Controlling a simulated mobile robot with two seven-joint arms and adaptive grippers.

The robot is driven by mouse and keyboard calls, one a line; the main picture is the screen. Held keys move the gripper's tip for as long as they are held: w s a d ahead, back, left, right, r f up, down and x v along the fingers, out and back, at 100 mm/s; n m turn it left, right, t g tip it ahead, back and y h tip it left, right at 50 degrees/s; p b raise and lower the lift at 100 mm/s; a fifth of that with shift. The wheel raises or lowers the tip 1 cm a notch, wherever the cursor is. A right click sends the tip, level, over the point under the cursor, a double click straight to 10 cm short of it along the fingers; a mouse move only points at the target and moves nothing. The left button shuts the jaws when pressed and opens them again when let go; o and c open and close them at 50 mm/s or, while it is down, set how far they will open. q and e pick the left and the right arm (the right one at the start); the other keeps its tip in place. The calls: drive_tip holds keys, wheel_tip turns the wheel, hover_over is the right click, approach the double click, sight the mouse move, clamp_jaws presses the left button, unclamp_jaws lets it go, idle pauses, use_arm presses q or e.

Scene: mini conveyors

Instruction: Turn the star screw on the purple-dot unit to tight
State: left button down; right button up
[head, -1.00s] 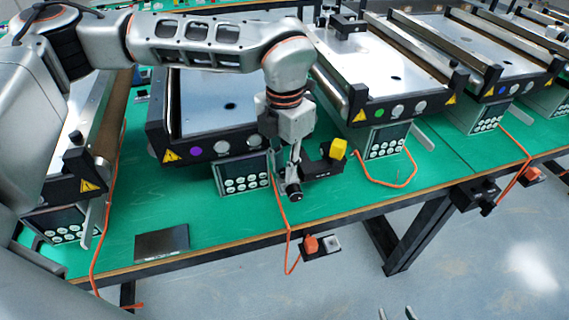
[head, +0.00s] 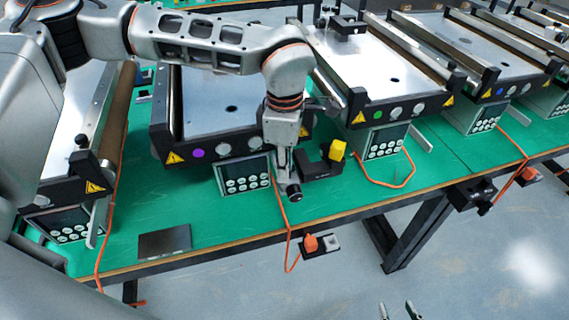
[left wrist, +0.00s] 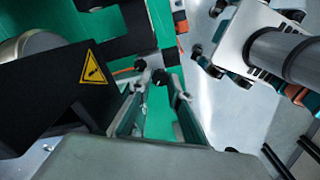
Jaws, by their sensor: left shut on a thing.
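The purple-dot unit (head: 240,145) is a black-framed mini conveyor with a silver bed and a purple dot on its front, in the head view's left middle. My left gripper (left wrist: 158,80) is at its right front corner, beside the warning triangle. In the left wrist view its fingers are shut around a small dark part, which I take for the star screw (left wrist: 160,77). The screw is mostly hidden, and my forearm and wrist cover that corner in the head view. My right gripper (head: 397,310) shows only its two tips, apart and empty, at the bottom edge.
A keypad box (head: 244,175) sits under the unit's front. Orange cables run over the green table (head: 350,195). The green-dot unit (head: 385,113) is to the right. A dark plate (head: 164,242) lies front left.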

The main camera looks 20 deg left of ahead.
use_arm(q)
drive_tip(key=m, duration=0.2)
drive_tip(key=m+p, duration=0.1)
drive_tip(key=m, duration=0.1)
drive_tip(key=shift+w+r+m, duration=0.15)
drive_tip(key=shift+r+m, duration=0.05)
drive_tip(key=shift+m, duration=0.1)
drive_tip(key=shift+m+p, duration=0.5)
drive_tip(key=shift+m, duration=1.4)
drive_tip(key=c, duration=1.9)
unclamp_jaws()
drive_tip(key=shift+f, duration=0.1)
wheel_tip(320, 180, up, 12)
